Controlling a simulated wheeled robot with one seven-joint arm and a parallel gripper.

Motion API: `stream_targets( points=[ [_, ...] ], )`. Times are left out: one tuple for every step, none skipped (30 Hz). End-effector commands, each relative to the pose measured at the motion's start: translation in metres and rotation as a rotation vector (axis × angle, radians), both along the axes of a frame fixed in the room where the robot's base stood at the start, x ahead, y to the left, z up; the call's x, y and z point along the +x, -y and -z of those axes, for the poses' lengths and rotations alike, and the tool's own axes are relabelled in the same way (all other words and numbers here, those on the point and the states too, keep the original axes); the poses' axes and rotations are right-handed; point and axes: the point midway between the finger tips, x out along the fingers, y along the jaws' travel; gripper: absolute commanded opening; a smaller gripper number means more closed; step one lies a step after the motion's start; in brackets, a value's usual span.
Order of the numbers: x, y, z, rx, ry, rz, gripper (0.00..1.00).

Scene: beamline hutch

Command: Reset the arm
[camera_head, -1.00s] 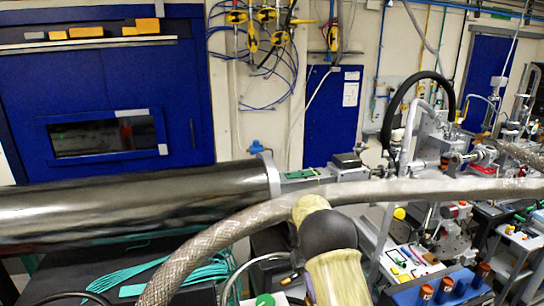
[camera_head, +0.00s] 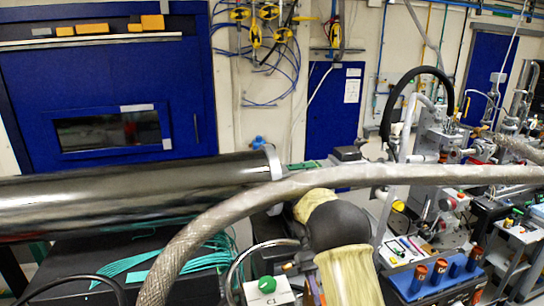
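My arm (camera_head: 338,226) shows at the lower middle of the head view, with a cream upper part, a dark round joint and a cream link running down out of the bottom edge. My gripper is out of view, so its fingers and anything in them cannot be seen. A thick braided metal hose (camera_head: 230,207) crosses the picture in front of the upper part of the arm. I cannot tell whether they touch.
A large dark steel tube (camera_head: 130,198) lies at left. A white box with a green button (camera_head: 267,290) stands left of my arm. A blue rack with orange-brown vials (camera_head: 436,282) stands close on its right. Crowded beamline equipment (camera_head: 440,140) fills the right side.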

Motion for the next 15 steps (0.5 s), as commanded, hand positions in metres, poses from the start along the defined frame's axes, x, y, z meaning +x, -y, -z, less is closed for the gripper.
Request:
stream_targets(
  points=[
    [-0.003,0.002,0.006,0.006,0.021,0.005,0.45],
    [-0.004,0.003,0.008,0.009,0.038,0.008,0.45],
    [-0.006,0.005,0.012,0.014,0.057,0.011,0.45],
    [-0.008,0.006,0.015,0.018,0.075,0.014,0.45],
    [-0.010,0.007,0.018,0.022,0.094,0.015,0.45],
    [-0.012,0.008,0.022,0.028,0.118,0.019,0.45],
    [-0.014,0.009,0.025,0.033,0.139,0.023,0.45],
    [-0.017,0.010,0.029,0.037,0.161,0.026,0.45],
    [-0.020,0.011,0.035,0.043,0.194,0.030,0.45],
    [-0.023,0.011,0.039,0.048,0.220,0.034,0.45],
    [-0.026,0.011,0.044,0.053,0.249,0.037,0.45],
    [-0.031,0.011,0.051,0.063,0.295,0.041,0.45],
    [-0.035,0.011,0.057,0.069,0.330,0.046,0.45],
    [-0.039,0.011,0.063,0.076,0.367,0.050,0.45],
    [-0.044,0.011,0.071,0.085,0.418,0.058,0.45]
  ],
)
